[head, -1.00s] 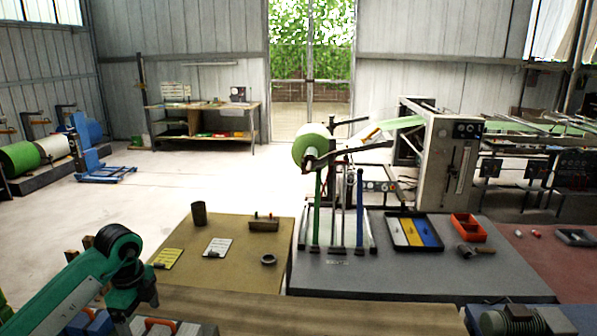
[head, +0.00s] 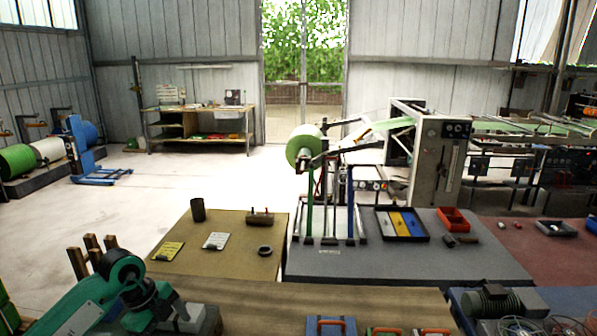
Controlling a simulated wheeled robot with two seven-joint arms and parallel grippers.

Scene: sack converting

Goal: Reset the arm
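My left arm, green with black joints, comes in at the lower left of the head view. Its dark end, with the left gripper (head: 168,312), hangs low at the bottom edge, in front of the wooden bench. The fingers are too dark and too close to the edge to tell whether they are open or shut, and I see nothing clearly held. My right arm and gripper are not in view.
Toolboxes with orange handles, one blue (head: 331,327), stand at the bottom edge. A motor (head: 490,302) is at lower right. Beyond the bare wooden bench top (head: 270,297) are a tan table (head: 235,262) and a grey table (head: 400,268) with a tray (head: 402,223) and red bin (head: 455,220).

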